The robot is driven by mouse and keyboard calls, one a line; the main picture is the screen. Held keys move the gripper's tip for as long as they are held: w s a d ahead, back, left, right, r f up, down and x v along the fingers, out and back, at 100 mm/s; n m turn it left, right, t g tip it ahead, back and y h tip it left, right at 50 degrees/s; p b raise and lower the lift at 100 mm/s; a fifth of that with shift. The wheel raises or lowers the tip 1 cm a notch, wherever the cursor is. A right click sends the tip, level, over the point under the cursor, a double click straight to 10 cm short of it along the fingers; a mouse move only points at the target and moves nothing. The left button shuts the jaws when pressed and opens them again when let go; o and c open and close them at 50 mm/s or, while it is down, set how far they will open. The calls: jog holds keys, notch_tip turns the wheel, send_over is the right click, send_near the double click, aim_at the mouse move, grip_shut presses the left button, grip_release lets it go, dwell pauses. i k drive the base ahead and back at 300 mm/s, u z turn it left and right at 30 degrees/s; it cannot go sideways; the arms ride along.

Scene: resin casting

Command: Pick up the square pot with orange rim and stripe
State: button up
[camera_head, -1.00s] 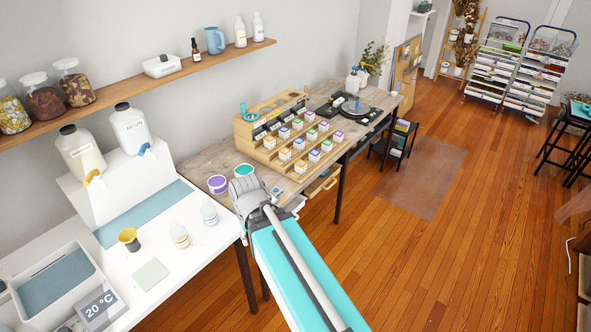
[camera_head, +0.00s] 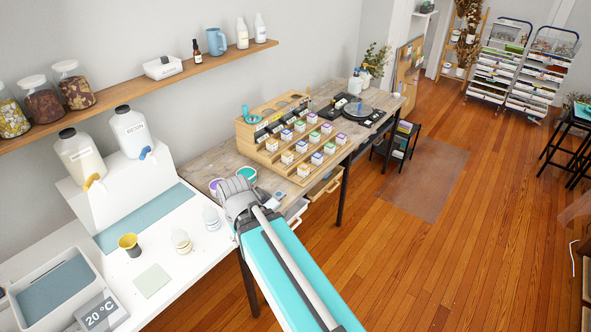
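Several small square pots stand in rows on a stepped wooden rack on the wooden bench. The left column looks orange-marked: a back pot (camera_head: 271,145), a middle pot (camera_head: 287,157) and a front pot (camera_head: 303,170). At this size I cannot tell which has both an orange rim and stripe. My gripper (camera_head: 236,188) is left of and nearer than the rack, apart from the pots, over the near left end of the wooden bench. I see it from behind, so its fingertips and whatever lies between them are hidden.
A purple-topped tub (camera_head: 215,185) and a teal-topped tub (camera_head: 247,174) stand close to my gripper. Other pots on the rack have blue, green and purple marks. A white bench (camera_head: 190,265) with small bottles is at left. Open wooden floor lies right.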

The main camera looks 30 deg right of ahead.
aim_at(303, 171)
jog(key=i, duration=0.85)
jog(key=z, duration=0.05)
